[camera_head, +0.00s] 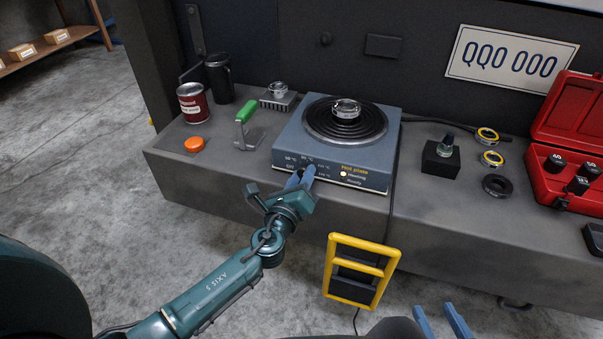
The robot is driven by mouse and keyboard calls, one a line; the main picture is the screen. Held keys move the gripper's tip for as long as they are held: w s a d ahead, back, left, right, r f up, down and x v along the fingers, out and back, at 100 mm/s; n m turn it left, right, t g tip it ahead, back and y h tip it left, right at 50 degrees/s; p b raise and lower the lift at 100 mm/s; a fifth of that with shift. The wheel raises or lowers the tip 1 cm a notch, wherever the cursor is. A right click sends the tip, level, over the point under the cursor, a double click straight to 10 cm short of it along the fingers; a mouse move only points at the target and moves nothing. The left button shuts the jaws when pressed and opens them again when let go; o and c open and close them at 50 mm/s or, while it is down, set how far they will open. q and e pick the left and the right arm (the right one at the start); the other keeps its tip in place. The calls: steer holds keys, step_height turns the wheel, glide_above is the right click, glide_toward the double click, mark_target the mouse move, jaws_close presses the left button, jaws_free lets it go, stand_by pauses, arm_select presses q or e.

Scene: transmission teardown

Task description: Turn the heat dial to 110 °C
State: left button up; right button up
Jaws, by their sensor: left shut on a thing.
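The blue-grey hot plate (353,181) stands on the bench, with a round black coil on top and a metal ring (346,107) resting on the coil. My right gripper (443,321) is low at the bottom edge, open and empty, away from the bench.
A green-handled clamp (246,112), orange button (194,144), red can (192,102) and black mug (219,78) stand left of the hot plate. A black block (441,158), rings and a red case (567,115) are right. A yellow frame (362,270) juts below.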

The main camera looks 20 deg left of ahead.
arm_select(q)
steer(key=m+p, duration=0.1)
steer(key=m, duration=0.2)
steer(key=shift+r, duration=0.1)
steer(key=m+p, duration=0.1)
steer(key=m, duration=0.2)
steer(key=shift+m+p, duration=0.55)
steer(key=shift+m, duration=0.25)
arm_select(e)
steer(key=shift+m+t+h, duration=0.3)
steer(key=shift+m, duration=0.4)
steer(key=shift+s+d+r, duration=0.15)
steer(key=shift+d+r, duration=0.1)
steer(key=shift+r, duration=0.45)
steer(key=shift+s+d+r, duration=0.2)
steer(key=shift+r, duration=0.45)
steer(key=shift+s+d+r, duration=0.15)
steer(key=shift+d+r, duration=0.1)
steer(key=shift+r, duration=0.45)
steer(key=shift+d, duration=0.1)
arm_select(q)
steer(key=o, duration=1)
steer(key=shift+c, duration=0.2)
steer(key=shift+s, duration=0.1)
